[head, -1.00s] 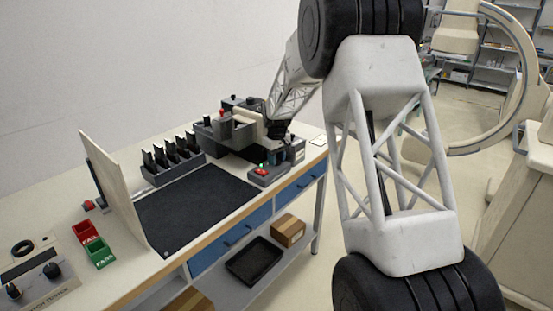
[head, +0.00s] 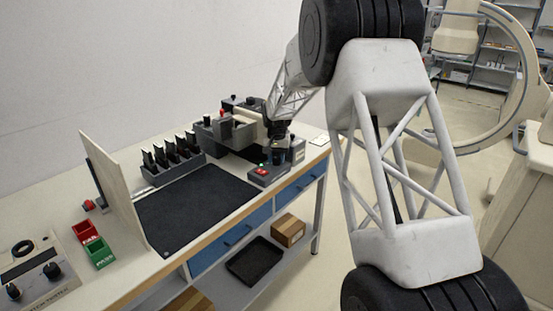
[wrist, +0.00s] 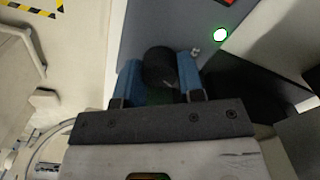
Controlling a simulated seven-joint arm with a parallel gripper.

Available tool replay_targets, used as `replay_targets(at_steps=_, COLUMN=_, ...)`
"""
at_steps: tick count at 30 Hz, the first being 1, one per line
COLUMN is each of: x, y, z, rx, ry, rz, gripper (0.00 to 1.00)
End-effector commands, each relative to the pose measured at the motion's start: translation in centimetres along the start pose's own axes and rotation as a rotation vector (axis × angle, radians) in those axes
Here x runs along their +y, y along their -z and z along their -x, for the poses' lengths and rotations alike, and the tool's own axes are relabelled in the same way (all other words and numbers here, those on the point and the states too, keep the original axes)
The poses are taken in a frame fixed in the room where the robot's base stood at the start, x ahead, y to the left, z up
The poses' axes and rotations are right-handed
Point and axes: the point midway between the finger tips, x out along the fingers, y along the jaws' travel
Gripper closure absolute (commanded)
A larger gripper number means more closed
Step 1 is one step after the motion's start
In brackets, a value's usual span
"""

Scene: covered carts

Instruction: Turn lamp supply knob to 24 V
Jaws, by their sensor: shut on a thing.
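The lamp supply (head: 257,178) is a small grey box at the right front of the bench, with a red switch and a lit green lamp. Its grey face also shows in the wrist view (wrist: 185,28), with the green lamp (wrist: 220,35) at upper right. A black round knob (wrist: 160,64) stands on this face. My gripper (wrist: 160,78) has its blue fingers on either side of the knob and is shut on it. In the head view my gripper (head: 277,155) is at the supply's right end. The knob's pointer and voltage marks cannot be read.
A grey fixture (head: 214,136) stands close behind and left of the supply. A black mat (head: 195,208) lies left of it, with a rack of black pieces (head: 172,162) behind. Red (head: 86,232) and green (head: 100,252) bins stand past an upright board (head: 112,190).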

Motion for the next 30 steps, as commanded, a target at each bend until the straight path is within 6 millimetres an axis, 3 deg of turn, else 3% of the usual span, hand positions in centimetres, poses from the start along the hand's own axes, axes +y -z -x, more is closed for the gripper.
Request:
replay_targets(at_steps=9, x=-0.01, y=0.05, z=0.04, rx=0.001, ry=0.000, rz=-0.105, gripper=0.88)
replay_targets(at_steps=21, x=0.00, y=0.05, z=0.06, rx=0.001, ry=0.001, rz=-0.115, gripper=0.88)
replay_targets(at_steps=22, x=0.00, y=0.05, z=0.06, rx=0.001, ry=0.001, rz=-0.115, gripper=0.63)
replay_targets(at_steps=27, x=0.00, y=0.04, z=0.05, rx=0.001, ry=0.000, rz=-0.115, gripper=0.39)
replay_targets(at_steps=30, x=0.00, y=0.03, z=0.03, rx=0.001, ry=0.000, rz=-0.114, gripper=0.39)
